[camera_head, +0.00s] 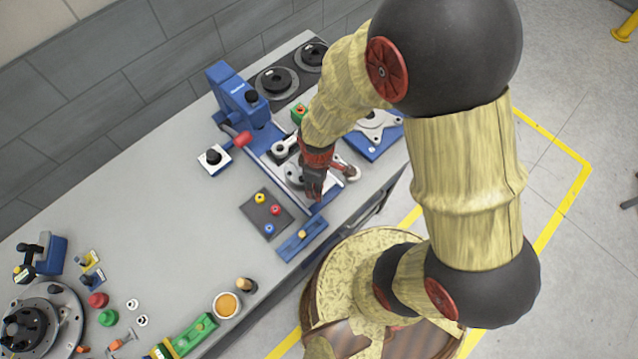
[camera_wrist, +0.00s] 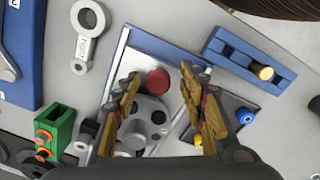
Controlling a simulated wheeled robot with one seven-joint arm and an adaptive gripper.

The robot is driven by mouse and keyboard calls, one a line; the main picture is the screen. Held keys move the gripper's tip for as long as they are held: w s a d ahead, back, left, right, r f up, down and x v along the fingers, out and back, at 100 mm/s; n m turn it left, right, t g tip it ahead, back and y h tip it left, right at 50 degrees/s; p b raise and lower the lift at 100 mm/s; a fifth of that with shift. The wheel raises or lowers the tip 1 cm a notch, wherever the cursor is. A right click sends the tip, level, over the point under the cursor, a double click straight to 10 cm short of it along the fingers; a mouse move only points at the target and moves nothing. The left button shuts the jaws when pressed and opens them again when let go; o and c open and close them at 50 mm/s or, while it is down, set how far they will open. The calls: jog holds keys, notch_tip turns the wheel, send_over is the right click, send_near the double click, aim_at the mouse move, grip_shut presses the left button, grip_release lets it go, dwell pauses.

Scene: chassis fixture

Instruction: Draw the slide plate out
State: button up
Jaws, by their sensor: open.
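My gripper (camera_head: 313,188) is open above the front end of the blue fixture's base (camera_head: 322,207). In the wrist view its two fingers (camera_wrist: 160,82) stand apart on either side of a red knob (camera_wrist: 158,80). The knob sits by a round grey part with dark holes (camera_wrist: 148,118), over a pale metal plate (camera_wrist: 120,62) that appears to be the slide plate. The plate lies along the fixture's blue base (camera_wrist: 165,45). The fingers and wrist hide part of the plate, and I cannot tell whether they touch the knob.
A blue slotted block with a yellow knob (camera_head: 302,234) lies near the bench's front edge. A dark pad with coloured knobs (camera_head: 263,208) is to the left. The blue press column (camera_head: 238,98) stands behind. A grey ring-ended link (camera_wrist: 87,30) and a green block (camera_wrist: 56,125) lie nearby.

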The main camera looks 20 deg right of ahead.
notch_tip(320, 180, up, 12)
jog(key=shift+s, duration=0.15)
dwell(0.3)
jog(key=shift+a, duration=0.1)
dwell(0.4)
jog(key=s+d+r+m+t+b, duration=0.2)
jog(key=s+r+m+b, duration=0.1)
jog(key=r, duration=0.4)
jog(key=s+d+r+m+t+b, duration=0.2)
jog(key=s+r+m+t+b, duration=0.1)
jog(key=r+m+b, duration=0.2)
jog(key=shift+d+r+m, duration=0.3)
jog(key=shift+r+m, duration=0.65)
jog(key=shift+m, duration=0.05)
dwell(1.2)
